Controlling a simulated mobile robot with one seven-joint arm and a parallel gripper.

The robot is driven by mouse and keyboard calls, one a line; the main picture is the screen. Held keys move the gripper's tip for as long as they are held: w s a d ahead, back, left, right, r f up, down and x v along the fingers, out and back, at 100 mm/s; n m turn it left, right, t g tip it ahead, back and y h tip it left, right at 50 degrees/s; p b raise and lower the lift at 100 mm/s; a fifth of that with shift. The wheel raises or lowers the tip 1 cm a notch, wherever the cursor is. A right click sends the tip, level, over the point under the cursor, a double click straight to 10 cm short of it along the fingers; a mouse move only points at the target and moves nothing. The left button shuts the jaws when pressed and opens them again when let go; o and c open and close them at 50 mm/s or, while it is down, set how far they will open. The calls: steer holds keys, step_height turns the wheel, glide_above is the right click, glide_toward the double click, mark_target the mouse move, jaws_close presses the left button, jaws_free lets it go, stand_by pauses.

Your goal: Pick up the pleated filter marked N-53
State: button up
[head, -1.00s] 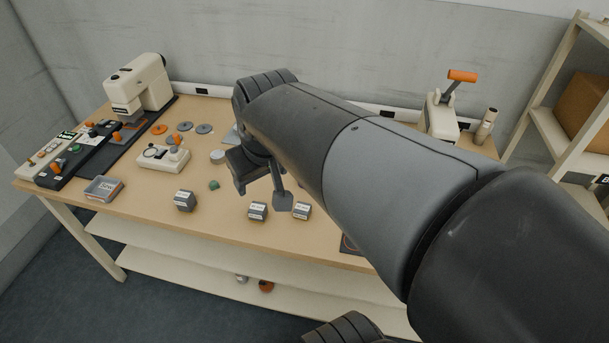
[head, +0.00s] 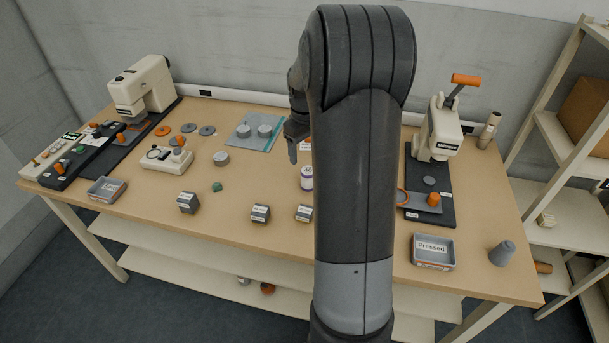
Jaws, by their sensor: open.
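Three small dark grey blocks with striped sides and white labels stand along the front of the bench: a left one (head: 187,202), a middle one (head: 260,214) and a right one (head: 304,213). They look like the pleated filters, but the print is too small to read, so I cannot tell which is N-53. My gripper (head: 294,150) is open and points down above the middle of the bench, beyond the blocks and apart from them. My arm hides part of it and the bench behind.
A white cylinder with a purple mark (head: 307,178) stands beside my arm. A blue-grey mat with discs (head: 272,143) lies behind. A lever press (head: 436,130) and a "Pressed" tray (head: 433,264) are right.

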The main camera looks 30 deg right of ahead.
mark_target(308, 170)
steer(key=shift+w+d+f, duration=0.25)
steer(key=shift+d+f, duration=0.55)
steer(key=shift+f, duration=0.2)
step_height(308, 170, down, 5)
steer(key=shift+f, duration=0.2)
steer(key=shift+w+d+f, duration=0.1)
steer(key=shift+w+f, duration=0.05)
steer(key=shift+f, duration=1.2)
steer(key=shift+w+f, duration=0.15)
steer(key=shift+f, duration=1.2)
steer(key=shift+c, duration=0.3)
steer(key=c, duration=1)
steer(key=shift+r, duration=0.1)
